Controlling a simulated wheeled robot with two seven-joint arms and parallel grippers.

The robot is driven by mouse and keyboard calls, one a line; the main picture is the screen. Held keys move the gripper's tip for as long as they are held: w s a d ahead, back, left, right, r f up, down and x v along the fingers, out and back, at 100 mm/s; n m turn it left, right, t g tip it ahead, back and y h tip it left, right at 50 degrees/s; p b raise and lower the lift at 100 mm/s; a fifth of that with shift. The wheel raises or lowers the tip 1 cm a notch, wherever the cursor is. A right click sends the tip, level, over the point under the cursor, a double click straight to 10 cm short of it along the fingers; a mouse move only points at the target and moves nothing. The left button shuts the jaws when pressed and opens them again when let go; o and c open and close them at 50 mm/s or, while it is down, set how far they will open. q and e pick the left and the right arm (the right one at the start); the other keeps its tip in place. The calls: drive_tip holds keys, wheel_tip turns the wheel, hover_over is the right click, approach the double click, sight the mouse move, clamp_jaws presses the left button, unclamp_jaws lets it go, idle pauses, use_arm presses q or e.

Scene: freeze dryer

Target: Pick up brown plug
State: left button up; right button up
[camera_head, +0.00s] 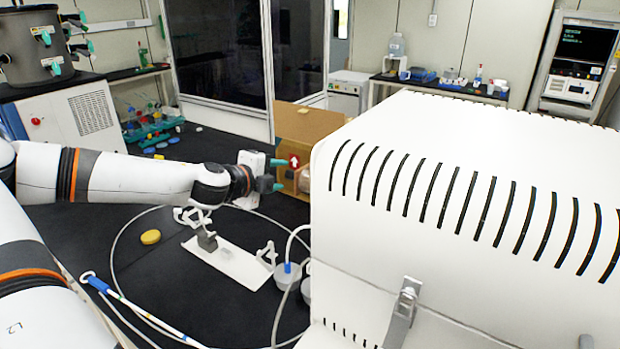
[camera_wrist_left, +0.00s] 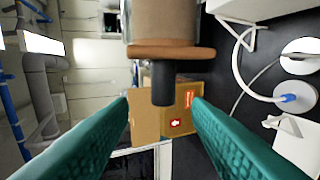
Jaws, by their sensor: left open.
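The brown plug (camera_wrist_left: 170,53) shows at the top middle of the left wrist view as a wide brown disc with a dark stem (camera_wrist_left: 162,85) pointing down the picture. It joins a clear-walled, brownish cylinder (camera_wrist_left: 165,20) cut by the top edge. My left gripper (camera_wrist_left: 160,100) is open, its two teal fingers on either side of the stem's end in the picture; no contact shows. In the head view my left gripper (camera_head: 279,175) faces right, just left of the white housing. A brownish item (camera_head: 304,181) beyond it is partly hidden by that housing. My right gripper is out of view.
The large white slotted housing (camera_head: 470,190) fills the right side. A cardboard box (camera_head: 305,122) stands behind the gripper. A white stand (camera_head: 235,262), a yellow disc (camera_head: 150,237) and looping tubing lie on the black bench. Bare bench shows around the yellow disc.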

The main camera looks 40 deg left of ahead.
sight(287, 175)
use_arm(q)
drive_tip(key=shift+w, duration=0.15)
drive_tip(key=shift+w+d+f+p, duration=0.15)
drive_tip(key=shift+w+p, duration=0.1)
drive_tip(key=shift+p, duration=0.25)
drive_tip(key=shift+w+f, duration=0.3)
drive_tip(key=shift+f, duration=0.05)
drive_tip(key=shift+w+f, duration=0.3)
drive_tip(key=shift+w, duration=0.2)
drive_tip(key=shift+w+a+f+b, duration=0.25)
drive_tip(key=shift+w+b, duration=0.3)
drive_tip(key=shift+b, duration=0.3)
drive_tip(key=shift+w, duration=0.55)
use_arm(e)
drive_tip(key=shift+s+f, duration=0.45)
use_arm(q)
drive_tip(key=shift+r, duration=0.1)
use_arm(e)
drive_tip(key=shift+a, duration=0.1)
use_arm(q)
clamp_jaws()
